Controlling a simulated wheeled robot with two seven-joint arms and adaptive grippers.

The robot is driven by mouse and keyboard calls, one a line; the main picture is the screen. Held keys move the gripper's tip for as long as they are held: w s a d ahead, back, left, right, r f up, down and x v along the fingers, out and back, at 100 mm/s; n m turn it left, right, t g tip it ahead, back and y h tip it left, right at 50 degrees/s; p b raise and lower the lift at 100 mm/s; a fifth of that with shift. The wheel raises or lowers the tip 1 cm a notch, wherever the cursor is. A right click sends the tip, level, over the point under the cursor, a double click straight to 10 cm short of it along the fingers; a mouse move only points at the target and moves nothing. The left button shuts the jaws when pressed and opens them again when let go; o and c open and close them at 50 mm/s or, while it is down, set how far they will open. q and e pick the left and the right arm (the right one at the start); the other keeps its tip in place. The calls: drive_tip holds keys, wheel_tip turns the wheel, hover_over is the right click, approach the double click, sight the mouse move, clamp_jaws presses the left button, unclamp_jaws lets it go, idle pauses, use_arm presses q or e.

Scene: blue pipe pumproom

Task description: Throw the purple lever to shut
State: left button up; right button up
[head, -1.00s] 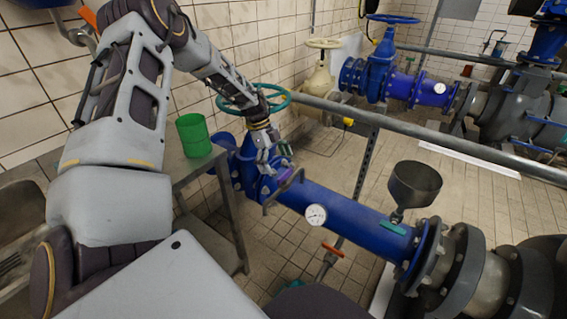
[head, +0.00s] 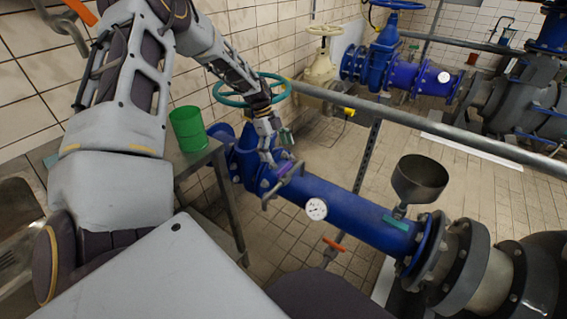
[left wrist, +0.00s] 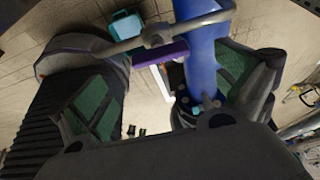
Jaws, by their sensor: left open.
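The purple lever (head: 284,169) is a short purple piece on top of the blue pipe, close to a grey bent bar handle (head: 276,192). My left gripper (head: 274,152) is just above and beside the lever, pointing down. In the left wrist view its two green-padded fingers stand wide apart with nothing gripped between them (left wrist: 168,88). I cannot tell whether a finger touches the lever. My right gripper is out of view.
A teal handwheel (head: 252,90) stands behind my left wrist. A green cup (head: 188,129) sits on a metal table at the left. A gauge (head: 316,209), a grey funnel (head: 419,179) and an orange handle (head: 333,244) are along the pipe. A grey rail (head: 450,135) runs behind.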

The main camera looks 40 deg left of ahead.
sight(285, 170)
use_arm(q)
drive_tip(key=b+x, duration=0.1)
drive_tip(key=x, duration=0.4)
drive_tip(key=shift+d+f, duration=0.1)
drive_tip(key=shift+f, duration=0.2)
drive_tip(key=shift+d+f+b, duration=0.2)
drive_tip(key=shift+f+b, duration=0.15)
drive_tip(key=shift+f, duration=0.05)
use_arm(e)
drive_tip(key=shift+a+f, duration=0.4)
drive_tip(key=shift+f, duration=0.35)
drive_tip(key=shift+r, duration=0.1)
use_arm(q)
drive_tip(key=c, duration=1)
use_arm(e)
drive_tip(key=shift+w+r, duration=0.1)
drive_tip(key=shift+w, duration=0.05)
